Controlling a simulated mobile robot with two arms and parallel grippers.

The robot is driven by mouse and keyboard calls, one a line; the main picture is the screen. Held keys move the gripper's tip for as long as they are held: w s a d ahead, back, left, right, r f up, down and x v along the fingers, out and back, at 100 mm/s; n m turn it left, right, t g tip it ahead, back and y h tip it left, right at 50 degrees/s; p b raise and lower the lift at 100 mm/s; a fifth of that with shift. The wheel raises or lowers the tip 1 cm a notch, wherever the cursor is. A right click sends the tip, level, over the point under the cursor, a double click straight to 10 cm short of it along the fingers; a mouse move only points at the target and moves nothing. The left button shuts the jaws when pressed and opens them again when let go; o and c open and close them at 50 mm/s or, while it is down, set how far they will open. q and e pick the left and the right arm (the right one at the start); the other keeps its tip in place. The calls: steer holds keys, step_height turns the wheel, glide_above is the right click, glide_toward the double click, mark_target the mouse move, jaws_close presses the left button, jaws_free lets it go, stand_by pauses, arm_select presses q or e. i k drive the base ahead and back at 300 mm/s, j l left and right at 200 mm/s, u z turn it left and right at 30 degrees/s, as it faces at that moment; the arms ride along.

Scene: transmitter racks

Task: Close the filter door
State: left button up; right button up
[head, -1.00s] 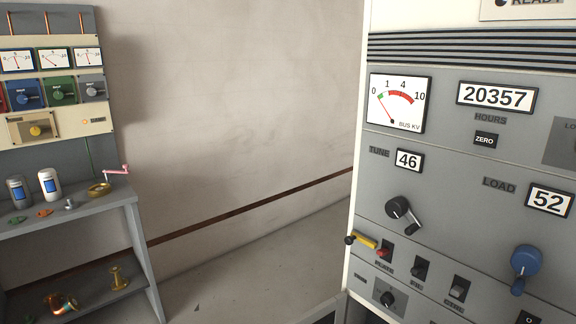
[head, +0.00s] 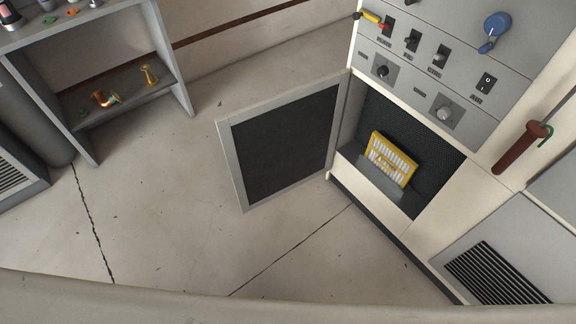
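The filter door (head: 285,140) is a light grey frame with a dark mesh panel. It stands swung open to the left of the cabinet's lower opening, hinged at the opening's left edge. Inside the opening (head: 432,162), with dark mesh behind, a yellow-framed filter with white pleats (head: 391,160) sits tilted on a grey ledge. Neither of my grippers shows in the head view.
The grey transmitter cabinet (head: 470,45) has switches and knobs above the opening. A dark red rod (head: 521,147) with a green hook hangs at right. A grey shelf bench (head: 128,92) stands at upper left. The floor (head: 170,215) around the door is clear.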

mark_target(276, 145)
steer(key=z, duration=1.85)
steer(key=j+z, duration=0.15)
steer(key=j, duration=0.25)
steer(key=k+j+z, duration=0.1)
steer(key=j, duration=0.25)
steer(key=k+j+z, duration=0.15)
steer(key=j, duration=0.25)
steer(key=k+j+z, duration=0.1)
steer(key=j, duration=0.3)
steer(key=k+j+z, duration=0.15)
steer(key=j, duration=0.2)
steer(key=k+j+z, duration=0.15)
steer(key=j, duration=0.2)
steer(key=k+j, duration=0.15)
steer(key=j, duration=0.2)
steer(key=k+j, duration=0.1)
steer(key=j, duration=0.25)
steer(key=k+j, duration=0.15)
steer(key=j, duration=0.2)
steer(key=k+j, duration=0.1)
steer(key=j, duration=0.25)
steer(key=k+j, duration=0.15)
steer(key=j, duration=0.2)
steer(key=k+j, duration=0.15)
steer(key=j, duration=0.2)
